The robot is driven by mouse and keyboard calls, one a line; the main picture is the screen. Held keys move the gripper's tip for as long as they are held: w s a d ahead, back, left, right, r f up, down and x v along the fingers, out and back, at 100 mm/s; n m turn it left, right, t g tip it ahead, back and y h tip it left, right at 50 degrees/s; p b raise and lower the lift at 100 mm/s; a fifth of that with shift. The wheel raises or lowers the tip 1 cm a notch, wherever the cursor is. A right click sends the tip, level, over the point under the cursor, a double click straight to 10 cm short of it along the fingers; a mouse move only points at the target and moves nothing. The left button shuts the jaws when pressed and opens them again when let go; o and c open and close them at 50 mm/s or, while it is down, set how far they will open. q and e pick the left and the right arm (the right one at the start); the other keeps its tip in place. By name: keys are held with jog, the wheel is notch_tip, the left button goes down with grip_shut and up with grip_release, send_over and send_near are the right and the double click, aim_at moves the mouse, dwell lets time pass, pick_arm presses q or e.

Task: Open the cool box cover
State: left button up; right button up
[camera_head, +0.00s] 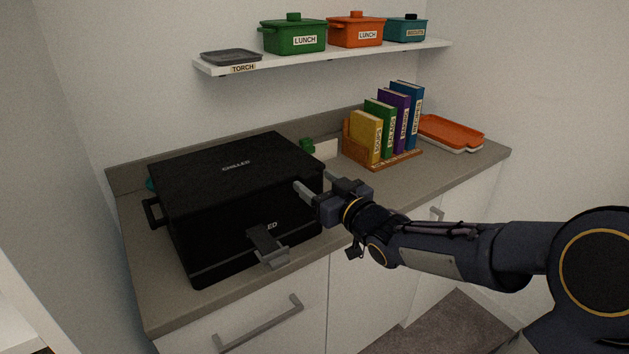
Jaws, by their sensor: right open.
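The black cool box (210,235) sits on the grey counter, with its cover (235,165) lying shut on top. Pale lettering marks the cover and the front, the front text being partly covered. A latch with a grey end (268,245) is on the box's front, and a black handle (152,212) is on its left side. My right gripper (315,183) is open and empty at the box's right front corner, its fingers pointing toward the box. Whether a finger touches the box I cannot tell. My left gripper is not in view.
A wooden rack (385,163) of several books stands right of the box. Orange trays (450,132) lie at the counter's right end. A wall shelf (330,60) above holds green, orange and teal containers and a dark tray. A small green item (307,146) is behind the box.

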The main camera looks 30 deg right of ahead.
jog(key=shift+w, duration=0.6)
